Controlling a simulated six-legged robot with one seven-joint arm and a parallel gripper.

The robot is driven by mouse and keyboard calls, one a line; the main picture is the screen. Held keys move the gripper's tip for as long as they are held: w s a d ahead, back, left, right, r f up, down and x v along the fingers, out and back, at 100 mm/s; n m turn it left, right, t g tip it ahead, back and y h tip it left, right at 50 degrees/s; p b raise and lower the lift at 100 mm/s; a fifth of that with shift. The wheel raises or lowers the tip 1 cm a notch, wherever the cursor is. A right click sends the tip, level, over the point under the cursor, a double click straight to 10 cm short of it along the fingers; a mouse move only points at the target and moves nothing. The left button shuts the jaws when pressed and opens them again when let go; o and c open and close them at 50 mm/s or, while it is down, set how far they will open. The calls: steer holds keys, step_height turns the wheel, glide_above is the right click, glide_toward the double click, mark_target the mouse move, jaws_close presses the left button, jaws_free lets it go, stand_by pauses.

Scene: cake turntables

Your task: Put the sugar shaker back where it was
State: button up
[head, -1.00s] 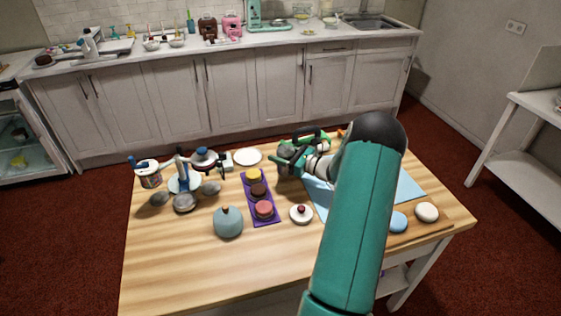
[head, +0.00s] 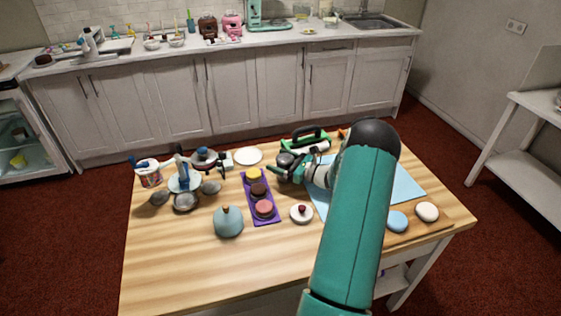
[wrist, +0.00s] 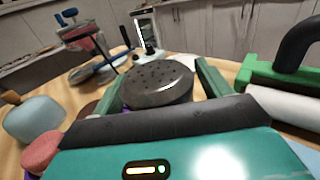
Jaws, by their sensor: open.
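The sugar shaker (wrist: 157,85) has a dark, round lid with small holes. In the wrist view it is upright between the two green fingers of my gripper (wrist: 160,72). The fingers are open around it, one on each side; whether either touches it I cannot tell. In the head view the shaker's dark top (head: 286,158) shows at my gripper (head: 282,169), right of the purple tray.
The purple tray (head: 248,196) with small cakes is left of the shaker. A green tool with a black handle (head: 305,138) stands close behind and right. The table's front left is clear.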

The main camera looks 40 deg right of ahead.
steer(key=shift+r, duration=0.15)
steer(key=shift+s+d, duration=0.15)
steer(key=shift+s, duration=0.2)
steer(key=v, duration=1.1)
steer(key=shift+s, duration=0.15)
steer(key=shift+d, duration=0.1)
